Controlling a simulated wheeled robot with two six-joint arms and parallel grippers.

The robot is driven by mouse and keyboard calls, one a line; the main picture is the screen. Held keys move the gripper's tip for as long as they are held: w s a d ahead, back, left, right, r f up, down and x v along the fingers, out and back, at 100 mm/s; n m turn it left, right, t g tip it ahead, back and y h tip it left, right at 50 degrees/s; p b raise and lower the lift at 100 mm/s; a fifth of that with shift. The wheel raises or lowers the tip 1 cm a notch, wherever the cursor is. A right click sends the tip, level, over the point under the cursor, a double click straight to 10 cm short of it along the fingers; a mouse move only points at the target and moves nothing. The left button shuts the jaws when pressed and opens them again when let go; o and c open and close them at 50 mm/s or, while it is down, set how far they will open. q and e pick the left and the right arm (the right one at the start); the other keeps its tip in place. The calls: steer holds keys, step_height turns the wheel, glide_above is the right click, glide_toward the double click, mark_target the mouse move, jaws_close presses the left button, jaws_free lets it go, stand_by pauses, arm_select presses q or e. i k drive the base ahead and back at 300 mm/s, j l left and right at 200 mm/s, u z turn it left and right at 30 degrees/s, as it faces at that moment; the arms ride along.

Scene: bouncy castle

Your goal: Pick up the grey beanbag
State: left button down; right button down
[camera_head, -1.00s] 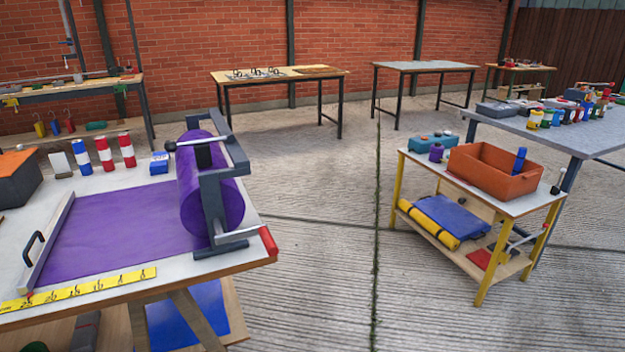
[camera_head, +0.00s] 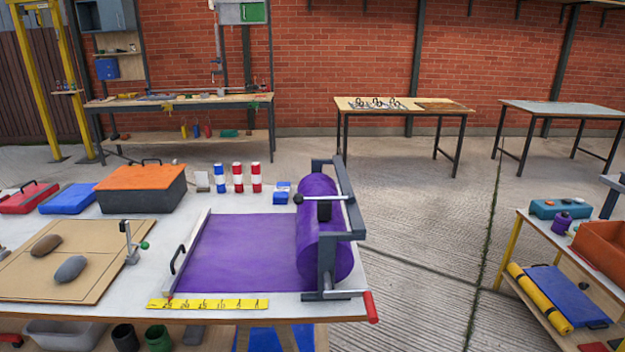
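A grey, rounded beanbag (camera_head: 70,268) lies on a tan board (camera_head: 30,290) at the left of the near white-topped table. A brown beanbag (camera_head: 46,245) lies just behind it on the same board, apart from it. Nothing covers the grey beanbag. Neither of my grippers shows in the head view.
A purple roll in a grey frame (camera_head: 322,240) stands at the table's right end, its purple sheet (camera_head: 240,250) spread leftward. A small clamp-like stand (camera_head: 131,243) is at the board's right edge. An orange-lidded box (camera_head: 142,190) stands behind. Open concrete floor (camera_head: 420,230) lies right.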

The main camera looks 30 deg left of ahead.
mark_target(69, 268)
steer(key=u, duration=2.35)
